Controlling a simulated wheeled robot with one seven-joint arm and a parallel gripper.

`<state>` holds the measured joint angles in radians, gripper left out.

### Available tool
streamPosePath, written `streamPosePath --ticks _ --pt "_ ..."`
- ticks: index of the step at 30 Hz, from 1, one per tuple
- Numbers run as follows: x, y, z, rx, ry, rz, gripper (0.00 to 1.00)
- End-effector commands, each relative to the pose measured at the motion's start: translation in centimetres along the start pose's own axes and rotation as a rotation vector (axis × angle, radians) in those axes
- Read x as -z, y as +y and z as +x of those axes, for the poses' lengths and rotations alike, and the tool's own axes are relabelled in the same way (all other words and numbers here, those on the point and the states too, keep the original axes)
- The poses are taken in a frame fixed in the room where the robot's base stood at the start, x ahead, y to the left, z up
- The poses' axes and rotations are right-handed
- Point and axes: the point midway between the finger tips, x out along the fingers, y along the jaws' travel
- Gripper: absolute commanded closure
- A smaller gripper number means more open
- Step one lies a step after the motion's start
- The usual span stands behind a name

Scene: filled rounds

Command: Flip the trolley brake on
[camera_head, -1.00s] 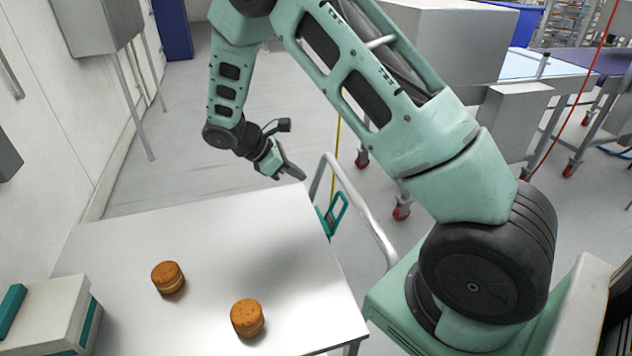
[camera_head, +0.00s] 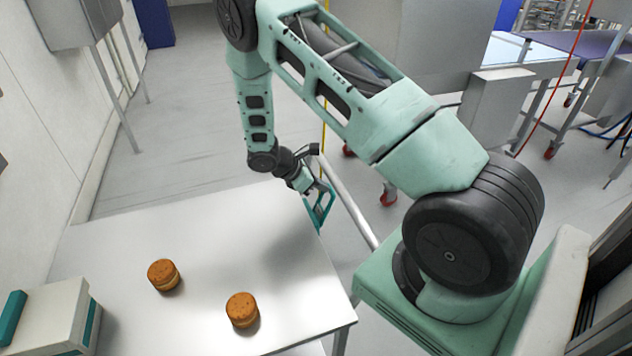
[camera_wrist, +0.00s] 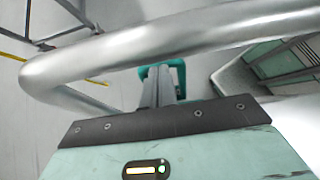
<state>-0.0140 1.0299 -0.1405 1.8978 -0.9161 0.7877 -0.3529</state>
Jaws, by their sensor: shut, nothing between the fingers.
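The trolley (camera_head: 200,228) has a bare metal top and a silver tube handle (camera_head: 349,207) at its far right end. The teal brake lever (camera_head: 327,212), an open loop, stands at that end beside the handle. My gripper (camera_head: 318,189) is at the lever's upper part, its fingers shut and empty. In the wrist view, the shut fingers (camera_wrist: 160,84) point at the teal loop (camera_wrist: 180,70), which shows behind and beside them. Whether the fingers touch the lever I cannot tell.
Two round filled biscuits, one farther back (camera_head: 163,275) and one nearer (camera_head: 242,310), sit on the trolley top. A pale box with teal parts (camera_head: 50,318) is at the near left. Metal stands with red castors (camera_head: 388,198) are behind on the right.

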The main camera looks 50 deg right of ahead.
Motion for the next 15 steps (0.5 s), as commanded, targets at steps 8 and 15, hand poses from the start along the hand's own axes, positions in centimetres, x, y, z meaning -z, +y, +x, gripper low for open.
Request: streamPosePath --ticks 8,15 --pt "-0.2 0.0 0.5 0.001 -0.001 0.001 1.00" --pt "-1.1 0.0 1.4 0.000 0.001 0.001 1.00"
